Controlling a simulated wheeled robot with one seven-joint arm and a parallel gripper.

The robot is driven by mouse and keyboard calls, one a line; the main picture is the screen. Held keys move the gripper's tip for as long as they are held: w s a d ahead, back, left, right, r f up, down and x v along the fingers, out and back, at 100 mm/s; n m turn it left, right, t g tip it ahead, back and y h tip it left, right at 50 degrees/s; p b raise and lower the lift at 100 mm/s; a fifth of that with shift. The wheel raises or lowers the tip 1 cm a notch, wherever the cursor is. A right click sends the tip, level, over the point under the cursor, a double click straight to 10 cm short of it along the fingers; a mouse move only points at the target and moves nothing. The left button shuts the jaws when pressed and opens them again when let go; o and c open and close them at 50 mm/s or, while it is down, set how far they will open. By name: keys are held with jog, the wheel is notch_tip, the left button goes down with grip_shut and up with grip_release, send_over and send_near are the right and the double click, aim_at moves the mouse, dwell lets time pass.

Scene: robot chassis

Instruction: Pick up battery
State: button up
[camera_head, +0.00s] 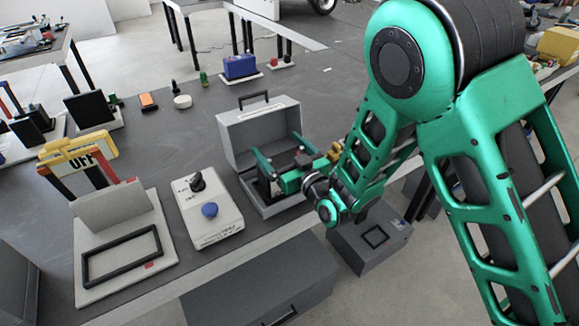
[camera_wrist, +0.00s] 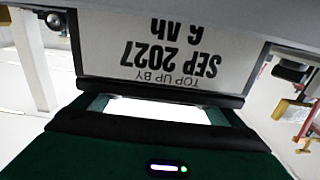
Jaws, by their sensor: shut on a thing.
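My gripper (camera_head: 280,168) is at the open grey case (camera_head: 262,130) in the head view, its green fingers reaching down in front of the raised lid. It is shut on the battery. In the wrist view the battery (camera_wrist: 112,52) fills the top middle, close to the gripper. Its pale label reads upside down "TOP UP BY SEP 2027" and "6 Ah". In the head view the gripper and the case hide most of the battery, and I cannot tell whether it touches the case floor.
Left of the case stand a pale box with a blue button (camera_head: 209,210) and a pale stand with a black frame (camera_head: 122,255). A blue box (camera_head: 240,66) sits behind the case. A grey box (camera_head: 368,246) lies beyond the bench's front edge. Bench between case and orange block (camera_head: 148,101) is mostly clear.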

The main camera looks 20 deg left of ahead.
jog(key=shift+r, duration=0.3)
